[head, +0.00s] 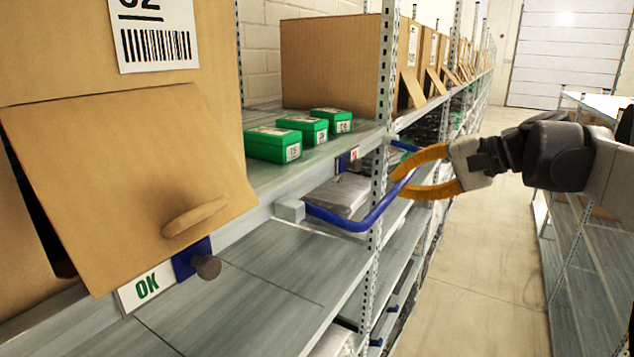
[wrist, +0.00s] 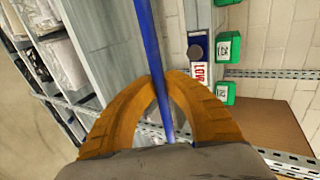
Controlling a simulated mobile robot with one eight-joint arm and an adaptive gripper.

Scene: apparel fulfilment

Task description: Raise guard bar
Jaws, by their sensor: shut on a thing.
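The guard bar (head: 373,217) is a blue U-shaped bar that sticks out from the front of the shelf rack, hinged at a grey block (head: 290,209). My gripper (head: 402,180) has orange fingers and is shut on the bar's outer stretch, in front of a perforated upright. In the wrist view the blue bar (wrist: 154,45) runs between the orange fingers (wrist: 162,85). A dark round knob (wrist: 195,51) on a blue plate shows beside a red-lettered label (wrist: 200,73); the label's full text is hidden.
Green boxes (head: 272,144) stand on the shelf above the bar. Grey wrapped packs (head: 340,194) lie behind it. A large carton (head: 125,185) with an open flap stands at the left, above an OK label (head: 147,286). The aisle floor (head: 480,275) is clear.

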